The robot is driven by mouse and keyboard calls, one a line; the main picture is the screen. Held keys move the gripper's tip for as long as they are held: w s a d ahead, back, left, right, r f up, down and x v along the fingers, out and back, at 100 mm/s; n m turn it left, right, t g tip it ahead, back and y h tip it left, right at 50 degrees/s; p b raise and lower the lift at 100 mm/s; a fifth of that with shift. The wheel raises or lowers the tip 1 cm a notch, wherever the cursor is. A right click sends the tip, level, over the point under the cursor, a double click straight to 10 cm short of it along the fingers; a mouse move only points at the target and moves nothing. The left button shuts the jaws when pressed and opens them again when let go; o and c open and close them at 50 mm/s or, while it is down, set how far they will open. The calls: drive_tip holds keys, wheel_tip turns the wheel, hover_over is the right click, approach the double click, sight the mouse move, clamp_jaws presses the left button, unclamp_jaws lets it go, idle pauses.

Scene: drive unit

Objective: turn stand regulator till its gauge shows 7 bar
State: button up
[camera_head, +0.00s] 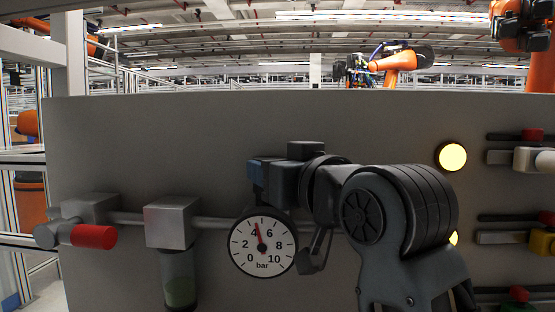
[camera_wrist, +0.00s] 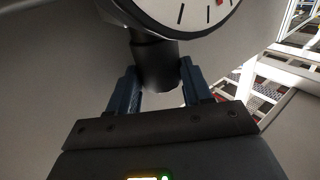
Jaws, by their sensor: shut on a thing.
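A round white pressure gauge (camera_head: 246,262) is on the grey panel, marked 0 to 10 bar. Its needle points just left of straight up, between 4 and 6, at about 4.5. In the wrist view only a part of a dial face (camera_wrist: 200,8) shows at the top. My gripper (camera_head: 262,172) is just above the gauge. In the wrist view its blue fingers (camera_wrist: 157,84) are on either side of a dark round regulator knob (camera_wrist: 154,62) and shut on it. In the head view my gripper and wrist hide the knob and most of the regulator.
A horizontal pipe (camera_head: 126,218) leads from a valve with a red handle (camera_head: 94,237) to a grey filter block (camera_head: 171,223) with a bowl (camera_head: 180,280). A lit yellow lamp (camera_head: 452,157) and several coloured-handled valves are on the panel's right side.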

drive_tip(key=m+t+h, duration=0.1)
drive_tip(key=h, duration=0.1)
drive_tip(key=a+m+t+h+p, duration=0.1)
drive_tip(key=m+h, duration=0.1)
drive_tip(key=h, duration=0.1)
drive_tip(key=shift+s+m, duration=0.2)
drive_tip(key=shift+m, duration=0.1)
drive_tip(key=shift+a+m+t+h+b, duration=0.2)
drive_tip(key=shift+m+h, duration=0.7)
drive_tip(key=shift+h, duration=0.55)
drive_tip(key=shift+a+m+t+h+b, duration=0.15)
drive_tip(key=shift+m+h, duration=0.75)
drive_tip(key=shift+h, duration=0.85)
drive_tip(key=o, duration=0.8)
drive_tip(key=shift+c, duration=0.2)
drive_tip(key=s+b, duration=0.1)
drive_tip(key=s, duration=0.6)
drive_tip(key=shift+s+a+b, duration=0.35)
drive_tip(key=shift+a, duration=0.05)
